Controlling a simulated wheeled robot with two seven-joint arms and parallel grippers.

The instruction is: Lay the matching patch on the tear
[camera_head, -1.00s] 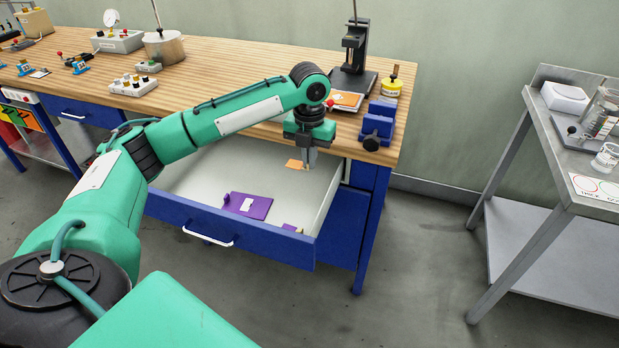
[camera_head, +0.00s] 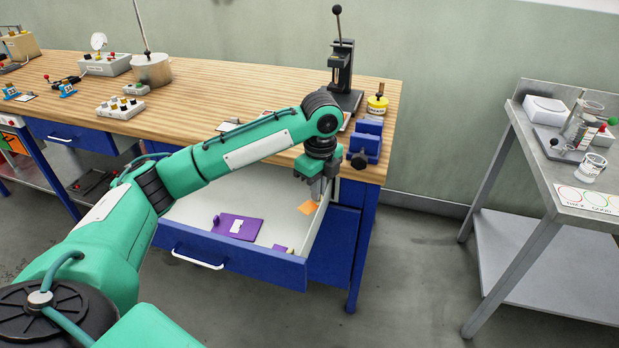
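A small orange patch (camera_head: 308,208) is at the right side of the open drawer (camera_head: 225,259), tilted. My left gripper (camera_head: 317,194) reaches down over the drawer's right side, with the patch at its fingertips. It appears shut on the patch, though the fingers are small here. A purple plate (camera_head: 225,222) with a white patch-like mark (camera_head: 237,227) lies in the drawer, and a smaller purple piece (camera_head: 279,248) is near its front right corner. My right gripper is not in view.
A black press (camera_head: 343,70), a yellow jar (camera_head: 377,104) and a blue vise (camera_head: 367,140) stand at the bench's right end. A grey side table (camera_head: 540,150) with glassware is at right.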

